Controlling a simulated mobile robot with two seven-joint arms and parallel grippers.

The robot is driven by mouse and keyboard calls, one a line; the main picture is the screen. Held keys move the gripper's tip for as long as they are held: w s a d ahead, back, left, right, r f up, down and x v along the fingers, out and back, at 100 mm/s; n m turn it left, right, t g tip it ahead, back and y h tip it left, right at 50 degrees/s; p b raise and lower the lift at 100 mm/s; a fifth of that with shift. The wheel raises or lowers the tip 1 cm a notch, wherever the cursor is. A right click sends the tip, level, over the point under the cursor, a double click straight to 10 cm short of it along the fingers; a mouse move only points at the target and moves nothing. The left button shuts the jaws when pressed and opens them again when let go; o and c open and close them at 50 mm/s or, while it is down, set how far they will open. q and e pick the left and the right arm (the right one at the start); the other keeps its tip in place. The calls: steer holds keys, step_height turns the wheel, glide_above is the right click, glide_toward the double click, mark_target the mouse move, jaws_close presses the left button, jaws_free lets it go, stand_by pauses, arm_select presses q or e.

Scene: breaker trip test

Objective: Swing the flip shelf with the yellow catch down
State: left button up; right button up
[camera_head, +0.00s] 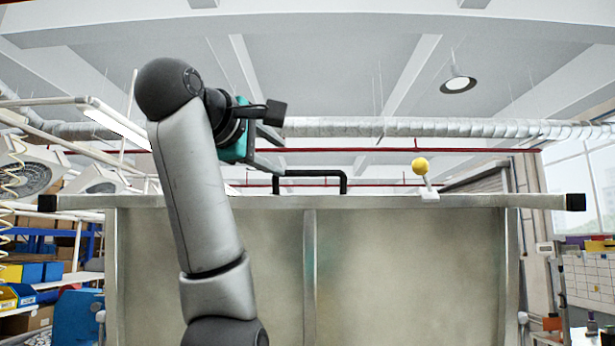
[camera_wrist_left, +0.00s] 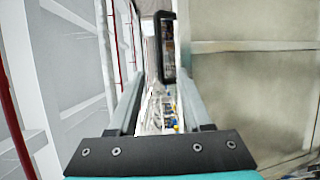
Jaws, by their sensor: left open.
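The flip shelf (camera_head: 400,270) stands raised as a broad beige panel with a metal frame. A black bar handle (camera_head: 310,173) sits on its top edge. The yellow ball catch (camera_head: 420,166) stands on a short pale stem at the top edge, right of the handle. My left gripper (camera_head: 268,150) is open and empty, above the top edge and just left of the handle. In the left wrist view, the handle (camera_wrist_left: 168,48) shows beyond the fingertips, nearer the right finger, and the panel (camera_wrist_left: 250,95) fills the right side. Contact is not visible. My right gripper is not in view.
Metal shelving with blue and yellow bins (camera_head: 30,272) stands at the left. A whiteboard-like panel (camera_head: 588,280) is at the right. A silver duct (camera_head: 400,127) and red pipes run behind, high up. The air above the shelf's top edge, around the catch, looks clear.

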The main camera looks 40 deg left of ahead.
mark_target(307, 173)
arm_select(q)
steer(key=p+x, duration=0.5)
steer(key=x, duration=0.8)
steer(key=shift+r+p, duration=0.1)
steer(key=shift+p, duration=0.3)
steer(key=shift+w+a, duration=0.15)
steer(key=shift+w, duration=0.4)
arm_select(e)
step_height(307, 173, up, 6)
steer(key=s, duration=0.1)
steer(key=shift+d+r, duration=0.2)
steer(key=shift+d, duration=0.1)
steer(key=shift+s, duration=0.1)
arm_select(q)
steer(key=c, duration=0.5)
jaws_close()
arm_select(e)
steer(key=shift+d, duration=0.35)
arm_select(q)
steer(key=shift+f, duration=0.2)
